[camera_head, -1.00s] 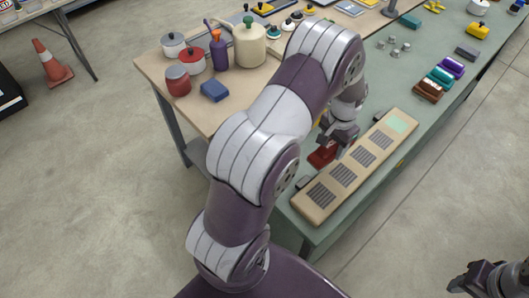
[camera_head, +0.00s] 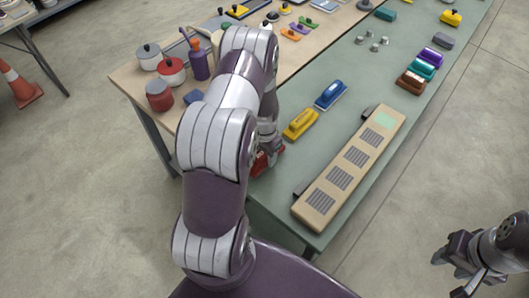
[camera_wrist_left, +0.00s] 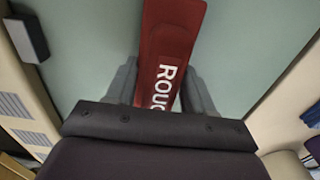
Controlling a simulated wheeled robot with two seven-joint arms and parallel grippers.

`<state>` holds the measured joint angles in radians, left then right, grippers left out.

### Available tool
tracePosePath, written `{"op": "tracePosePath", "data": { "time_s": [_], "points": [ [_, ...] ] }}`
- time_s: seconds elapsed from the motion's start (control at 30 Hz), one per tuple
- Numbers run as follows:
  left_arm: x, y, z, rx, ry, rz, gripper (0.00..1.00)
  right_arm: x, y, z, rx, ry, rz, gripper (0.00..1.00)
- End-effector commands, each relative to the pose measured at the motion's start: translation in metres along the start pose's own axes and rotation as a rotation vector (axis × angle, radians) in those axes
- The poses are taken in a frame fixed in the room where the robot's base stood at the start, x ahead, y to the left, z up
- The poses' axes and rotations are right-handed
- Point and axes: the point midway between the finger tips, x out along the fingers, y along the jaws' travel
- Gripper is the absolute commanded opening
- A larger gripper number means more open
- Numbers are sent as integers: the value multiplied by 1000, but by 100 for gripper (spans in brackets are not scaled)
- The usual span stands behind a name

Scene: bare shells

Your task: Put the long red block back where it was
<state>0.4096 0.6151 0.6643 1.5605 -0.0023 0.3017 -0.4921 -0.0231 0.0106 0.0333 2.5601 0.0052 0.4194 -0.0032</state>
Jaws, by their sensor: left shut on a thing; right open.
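The long red block (camera_head: 262,163) is at the left end of the green table strip, partly hidden by my left gripper in the head view. In the left wrist view the red block (camera_wrist_left: 170,35) points away from me with white lettering "ROU..." on it. My left gripper (camera_head: 268,150) is shut on it; its fingers (camera_wrist_left: 160,95) stand on either side. I cannot tell whether the block touches the green surface. My right gripper (camera_head: 452,258) is open and empty over the floor at the lower right.
A yellow block (camera_head: 300,124) and a blue block (camera_head: 331,94) lie on the green table (camera_head: 330,135) just beyond the red block. A long tan board (camera_head: 328,200) with dark grilles lies to the right. Pots and jars crowd the wooden table behind.

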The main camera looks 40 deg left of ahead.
Motion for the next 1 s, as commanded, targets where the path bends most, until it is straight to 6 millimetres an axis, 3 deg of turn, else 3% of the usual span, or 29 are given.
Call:
{"op": "tracePosePath", "data": {
  "time_s": [0.4,0.43,0.5,0.87,1.0],
  "points": [
    [13,0,-1,0,2,-1,29,1,0,0,0,0,0,43],
    [12,0,-1,0,2,-1,59,0,0,0,0,0,0,43],
    [12,0,-1,0,2,-1,78,-1,0,0,0,0,0,43],
    [6,0,-2,0,3,-2,78,-2,0,0,0,0,0,43],
    [-16,0,-2,0,6,-3,78,5,0,0,0,0,0,43]
  ]
}}
